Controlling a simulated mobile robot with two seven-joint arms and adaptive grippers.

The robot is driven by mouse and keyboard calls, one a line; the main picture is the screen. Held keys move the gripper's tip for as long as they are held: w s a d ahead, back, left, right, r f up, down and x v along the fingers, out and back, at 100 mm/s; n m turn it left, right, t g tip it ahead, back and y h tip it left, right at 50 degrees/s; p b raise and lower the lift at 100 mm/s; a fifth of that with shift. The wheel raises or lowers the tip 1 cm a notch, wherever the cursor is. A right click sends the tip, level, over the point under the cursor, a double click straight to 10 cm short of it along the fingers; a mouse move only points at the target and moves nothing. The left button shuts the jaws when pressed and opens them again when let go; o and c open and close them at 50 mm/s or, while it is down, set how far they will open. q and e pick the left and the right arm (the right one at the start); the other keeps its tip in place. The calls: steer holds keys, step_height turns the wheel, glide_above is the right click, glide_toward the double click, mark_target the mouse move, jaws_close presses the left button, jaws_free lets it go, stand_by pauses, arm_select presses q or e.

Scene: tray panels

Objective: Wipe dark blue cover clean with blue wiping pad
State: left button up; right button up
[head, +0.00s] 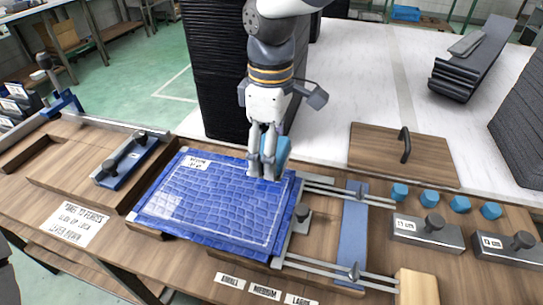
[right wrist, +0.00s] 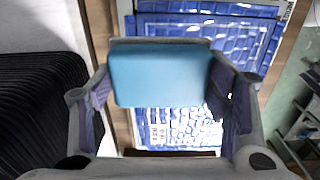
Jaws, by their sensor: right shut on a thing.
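The dark blue cover (head: 205,205) is a flat panel with a brick-like pattern, a thin pale outline and a white label near its far left corner. It lies on the wooden bench and also shows in the right wrist view (right wrist: 185,126). My right gripper (head: 262,172) points down over the far right part of the cover. It is shut on the light blue wiping pad (right wrist: 160,75), which shows between its two fingers in the right wrist view. In the head view the pad (head: 283,150) is partly hidden behind the fingers; whether it touches the cover is unclear. My left gripper is not in view.
Metal rails (head: 335,265) and a blue crossbar (head: 354,225) lie right of the cover. Several blue knobs (head: 430,197), grey blocks with handles (head: 428,231) and a handled wooden lid (head: 385,155) are further right. A blue clamp piece (head: 127,160) stands left of the cover.

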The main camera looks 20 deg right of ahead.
steer(key=shift+r, duration=1.35)
